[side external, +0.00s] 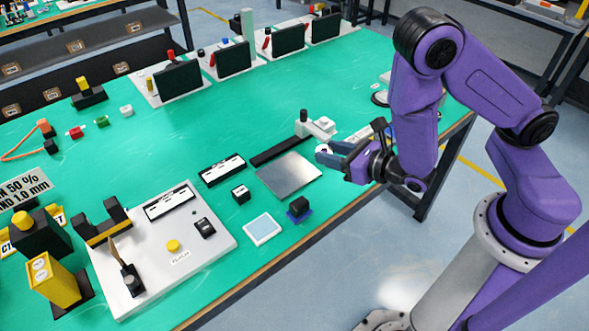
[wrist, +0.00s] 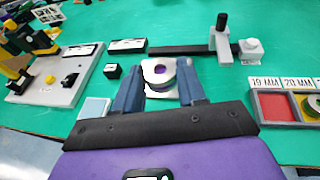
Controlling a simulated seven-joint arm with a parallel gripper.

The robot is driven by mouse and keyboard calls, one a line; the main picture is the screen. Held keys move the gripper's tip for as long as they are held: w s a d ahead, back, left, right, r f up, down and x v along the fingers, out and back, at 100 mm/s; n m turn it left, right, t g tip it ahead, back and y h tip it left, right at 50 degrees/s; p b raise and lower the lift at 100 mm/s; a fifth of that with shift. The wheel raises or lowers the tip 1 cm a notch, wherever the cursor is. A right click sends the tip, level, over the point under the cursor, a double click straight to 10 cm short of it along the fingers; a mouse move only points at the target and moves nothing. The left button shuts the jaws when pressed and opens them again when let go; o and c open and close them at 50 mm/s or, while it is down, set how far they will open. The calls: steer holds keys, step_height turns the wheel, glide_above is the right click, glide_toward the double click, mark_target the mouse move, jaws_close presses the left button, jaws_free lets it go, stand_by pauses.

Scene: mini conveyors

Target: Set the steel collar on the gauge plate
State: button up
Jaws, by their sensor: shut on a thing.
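The steel collar (wrist: 149,68), a pale ring with a hole through it, is between the fingertips of my gripper (wrist: 159,75) in the wrist view. In the side external view my gripper (side external: 328,152) is shut on the collar (side external: 321,147) and holds it above the bench, to the right of the plate. The square, shiny grey gauge plate (side external: 289,176) lies flat on the green bench top, with nothing on it. In the wrist view the collar and fingers hide much of the plate.
A dark bar (side external: 280,151) with an upright slider lies behind the plate. A black block on a blue base (side external: 299,209), a pale blue pad (side external: 263,229) and a small black cube (side external: 240,194) stand nearby. A divided tray (wrist: 286,106) lies right in the wrist view.

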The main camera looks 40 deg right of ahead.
mark_target(322, 150)
steer(key=shift+x, duration=1.55)
steer(key=w+f, duration=0.2)
steer(key=w+a+f, duration=0.1)
steer(key=w+f, duration=0.1)
steer(key=f, duration=0.1)
steer(key=w+a+f, duration=0.1)
steer(key=w+f, duration=0.1)
steer(key=w, duration=0.1)
steer(key=shift+a+f, duration=0.1)
steer(key=shift+f, duration=1.6)
steer(key=shift+s, duration=0.1)
steer(key=o, duration=1.1)
steer(key=shift+f, duration=0.1)
